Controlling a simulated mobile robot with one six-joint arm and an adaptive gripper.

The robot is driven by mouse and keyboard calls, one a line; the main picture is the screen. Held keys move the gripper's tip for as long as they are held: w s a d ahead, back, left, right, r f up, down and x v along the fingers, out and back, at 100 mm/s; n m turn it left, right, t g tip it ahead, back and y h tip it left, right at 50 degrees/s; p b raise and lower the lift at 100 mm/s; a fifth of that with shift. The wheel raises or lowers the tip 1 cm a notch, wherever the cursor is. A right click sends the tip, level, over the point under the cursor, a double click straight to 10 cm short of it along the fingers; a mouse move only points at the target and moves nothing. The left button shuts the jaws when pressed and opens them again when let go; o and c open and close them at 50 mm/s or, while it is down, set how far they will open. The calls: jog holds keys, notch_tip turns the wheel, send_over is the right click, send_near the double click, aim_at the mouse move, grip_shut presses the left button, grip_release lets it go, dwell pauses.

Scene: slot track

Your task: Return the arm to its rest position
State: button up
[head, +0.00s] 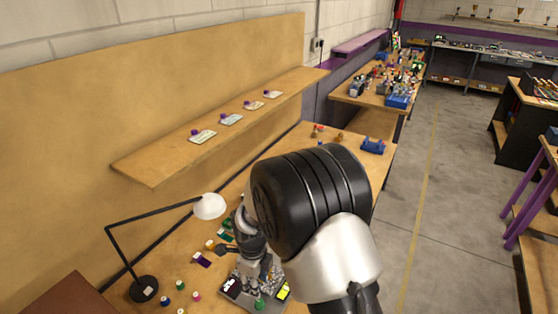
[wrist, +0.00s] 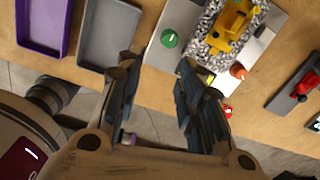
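My gripper (wrist: 152,95) shows in the wrist view with its two dark fingers apart and nothing between them. Past the fingertips are the wooden bench top and some floor. In the head view my dark and silver arm reaches over the bench (head: 218,188), and its links hide much of the middle of it. The fingertips are hard to make out there.
In the wrist view a purple tray (wrist: 42,50) and a grey tray (wrist: 108,28) lie at the upper left. A yellow toy vehicle (wrist: 230,25) stands on gravel near a green knob (wrist: 169,38). A desk lamp (head: 208,206) and a shelf (head: 160,170) stand left of my arm.

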jog(key=s+d+r+n+t+b, duration=0.1)
jog(key=s+d+r+n, duration=0.2)
jog(key=d+r+n, duration=0.45)
jog(key=s+d+r+n+t+b, duration=0.1)
jog(key=s+d+r+n+b, duration=0.3)
jog(key=r, duration=0.7)
jog(key=s+d+r+n+t, duration=0.1)
jog(key=s+d+n, duration=0.3)
jog(key=s, duration=0.4)
jog(key=s+d+r+n+t, duration=0.1)
jog(key=s+d+r+n, duration=0.1)
jog(key=s+d+n, duration=0.3)
jog(key=s+n, duration=0.1)
jog(key=s, duration=0.2)
jog(key=shift+s+r, duration=0.2)
jog(key=shift+r, duration=0.15)
jog(key=shift+n, duration=0.25)
jog(key=shift+c, duration=0.4)
